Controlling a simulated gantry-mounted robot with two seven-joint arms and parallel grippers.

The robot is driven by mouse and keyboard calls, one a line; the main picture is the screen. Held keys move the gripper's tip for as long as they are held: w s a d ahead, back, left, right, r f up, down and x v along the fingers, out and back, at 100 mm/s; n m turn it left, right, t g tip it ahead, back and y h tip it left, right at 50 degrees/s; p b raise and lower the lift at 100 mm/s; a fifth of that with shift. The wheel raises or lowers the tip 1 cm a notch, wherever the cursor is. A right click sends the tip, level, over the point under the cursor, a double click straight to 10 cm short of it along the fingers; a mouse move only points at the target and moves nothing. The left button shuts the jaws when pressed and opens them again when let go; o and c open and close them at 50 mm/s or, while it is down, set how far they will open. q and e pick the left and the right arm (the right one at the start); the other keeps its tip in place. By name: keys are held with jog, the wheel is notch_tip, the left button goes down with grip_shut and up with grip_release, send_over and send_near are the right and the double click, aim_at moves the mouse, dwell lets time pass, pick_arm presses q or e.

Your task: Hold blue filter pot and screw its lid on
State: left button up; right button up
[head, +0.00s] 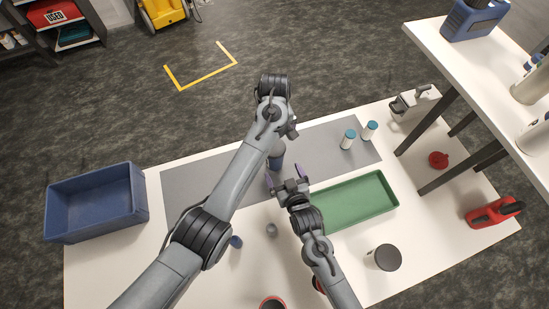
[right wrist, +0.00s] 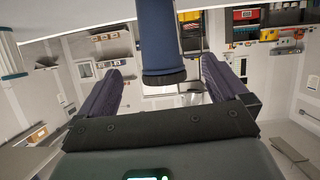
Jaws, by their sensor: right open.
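The blue filter pot (head: 276,157) stands on the grey mat, partly hidden by my left arm. In the right wrist view the pot (right wrist: 160,40) is a blue cylinder with a dark band at its end. My right gripper (head: 284,176) is open, its two purple fingers spread. In the wrist view the fingers (right wrist: 160,88) stand apart on either side of the pot's line, touching nothing. My left gripper (head: 291,130) is mostly hidden behind its own wrist, above the pot; its jaws cannot be made out. A small blue round piece (head: 236,241) lies on the white table; I cannot tell if it is the lid.
A green tray (head: 352,203) lies right of my right gripper. A small grey piece (head: 271,230) and a dark-lidded jar (head: 384,258) are nearer. A blue bin (head: 95,203) is at left, a raised shelf (head: 445,55) at right.

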jog(key=x, duration=1)
jog(key=shift+w+f, duration=0.15)
jog(key=shift+w, duration=0.1)
grip_shut()
pick_arm(q)
jog(key=n, duration=0.4)
jog(key=shift+d, duration=0.25)
jog(key=shift+n, duration=0.5)
jog(key=shift+a, duration=0.25)
jog(key=shift+f, duration=0.15)
jog(key=shift+f, duration=3.9)
